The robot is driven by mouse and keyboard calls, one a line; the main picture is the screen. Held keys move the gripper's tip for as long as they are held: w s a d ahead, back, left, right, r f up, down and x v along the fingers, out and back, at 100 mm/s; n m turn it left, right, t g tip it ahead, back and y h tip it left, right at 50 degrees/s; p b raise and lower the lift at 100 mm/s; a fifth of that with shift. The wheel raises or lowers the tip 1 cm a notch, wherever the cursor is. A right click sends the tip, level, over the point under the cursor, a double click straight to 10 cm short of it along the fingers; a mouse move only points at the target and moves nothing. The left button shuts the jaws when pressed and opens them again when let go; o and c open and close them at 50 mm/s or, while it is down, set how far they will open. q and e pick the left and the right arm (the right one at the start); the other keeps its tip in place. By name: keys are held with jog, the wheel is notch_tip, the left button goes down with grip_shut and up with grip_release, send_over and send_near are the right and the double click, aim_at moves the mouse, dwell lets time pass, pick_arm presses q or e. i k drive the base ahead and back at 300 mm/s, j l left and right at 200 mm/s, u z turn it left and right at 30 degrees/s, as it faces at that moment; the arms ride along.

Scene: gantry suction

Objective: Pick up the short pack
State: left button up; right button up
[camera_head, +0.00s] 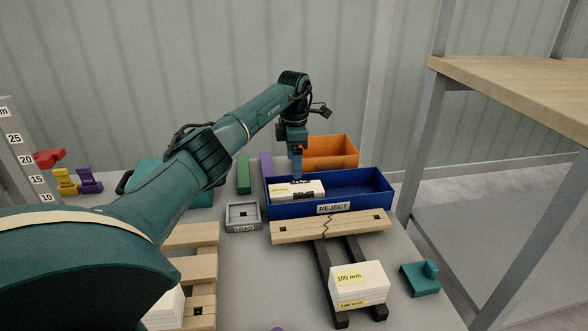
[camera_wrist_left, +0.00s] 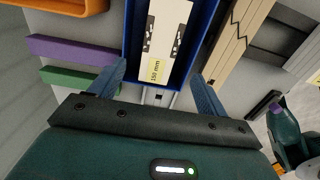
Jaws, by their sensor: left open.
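A white pack (camera_head: 297,188) with a yellow label and black marks on its side lies in the blue REJECT bin (camera_head: 345,197), at its left end. The wrist view shows the pack (camera_wrist_left: 165,40) between the bin walls, its label seeming to read 150 mm. My left gripper (camera_head: 297,170) points down over the bin's left end. In the wrist view its fingers (camera_wrist_left: 160,80) are apart and empty, with the pack in line with the gap. A second white pack (camera_head: 358,283), labelled 100 mm, sits on dark rails in front.
An orange bin (camera_head: 333,151) stands behind the blue one. A cracked wooden board (camera_head: 300,229) lies in front of it. A grey LOAD tray (camera_head: 243,216) and green and purple bars (camera_head: 244,174) are at the left.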

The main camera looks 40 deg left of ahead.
aim_at(365, 284)
jog(key=k, duration=1)
